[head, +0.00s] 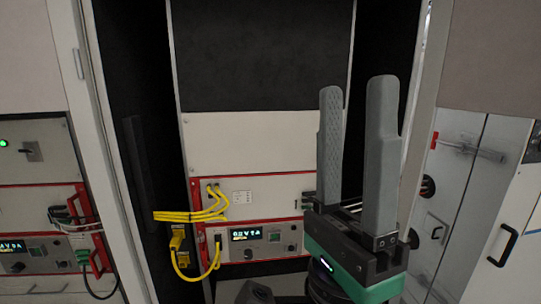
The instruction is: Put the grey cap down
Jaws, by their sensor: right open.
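My right gripper (357,90) stands upright in front of the cabinet, its two grey fingers pointing up. The fingers are apart with nothing visible between them. I cannot make out a grey cap for certain. A dark grey shape (256,292) shows at the bottom edge, left of the gripper's green body, but it is cut off and I cannot tell what it is. My left gripper is not in view.
A red-framed cycler unit (249,246) with a lit display sits in the open cabinet. Yellow cables (190,215) loop out at its left. Another unit (30,235) stands at far left. A grey door with a black handle (503,245) is at right.

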